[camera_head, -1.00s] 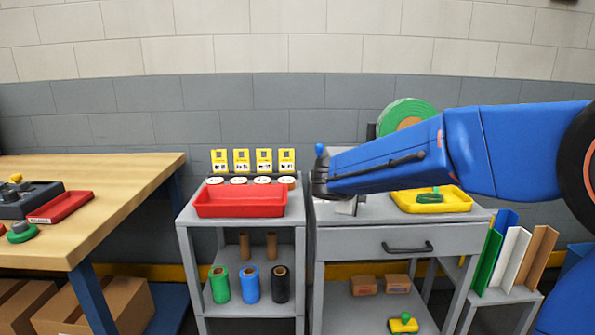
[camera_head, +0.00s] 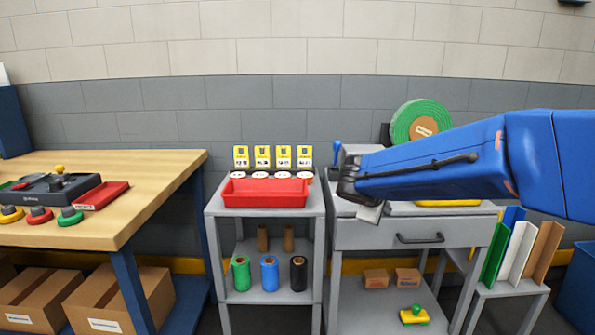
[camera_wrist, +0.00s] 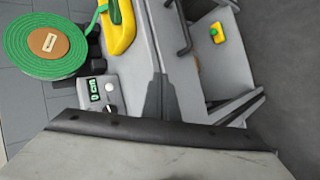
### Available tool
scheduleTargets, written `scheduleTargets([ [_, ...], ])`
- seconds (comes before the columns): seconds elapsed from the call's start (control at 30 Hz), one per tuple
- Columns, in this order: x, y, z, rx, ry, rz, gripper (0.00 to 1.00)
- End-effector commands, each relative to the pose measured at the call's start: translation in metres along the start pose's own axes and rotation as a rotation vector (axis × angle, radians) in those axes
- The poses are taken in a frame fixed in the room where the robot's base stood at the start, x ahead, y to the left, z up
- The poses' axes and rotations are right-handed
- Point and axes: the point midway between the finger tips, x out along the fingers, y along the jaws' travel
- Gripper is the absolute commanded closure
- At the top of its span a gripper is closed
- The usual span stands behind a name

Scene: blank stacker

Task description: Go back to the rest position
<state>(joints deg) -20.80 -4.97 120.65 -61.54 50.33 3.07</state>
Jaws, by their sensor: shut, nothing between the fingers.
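My gripper (camera_wrist: 159,82) shows in the wrist view as dark fingers pressed together with nothing between them. In the head view my blue arm reaches in from the right, and its dark wrist end is in front of the grey drawer cart (camera_head: 405,233). The fingers are hard to make out there. In the wrist view the fingers are over the grey cart top. A green strap roll (camera_wrist: 45,44) and a yellow tray (camera_wrist: 118,28) lie to their upper left. My arm hides most of the cart top and the tray in the head view.
A red tray (camera_head: 264,193) sits on the smaller cart at left, with label cards behind it and film rolls below. A wooden bench (camera_head: 140,170) stands farther left. Coloured corner boards (camera_head: 520,250) stand at right. The green roll (camera_head: 420,121) rises behind my arm.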

Motion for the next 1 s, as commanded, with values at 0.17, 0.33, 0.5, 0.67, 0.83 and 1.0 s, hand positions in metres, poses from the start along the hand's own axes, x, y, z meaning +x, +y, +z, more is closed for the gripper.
scheduleTargets([
  [0.17, -0.011, -0.01, 0.04, 0.091, -0.024, -0.057, 1.0],
  [0.33, -0.028, -0.033, 0.093, 0.224, -0.052, -0.144, 1.0],
  [0.5, -0.051, -0.067, 0.146, 0.387, -0.076, -0.248, 1.0],
  [0.67, -0.075, -0.105, 0.187, 0.537, -0.089, -0.346, 1.0],
  [0.83, -0.102, -0.147, 0.218, 0.697, -0.089, -0.448, 1.0],
  [1.0, -0.128, -0.19, 0.238, 0.85, -0.076, -0.545, 1.0],
])
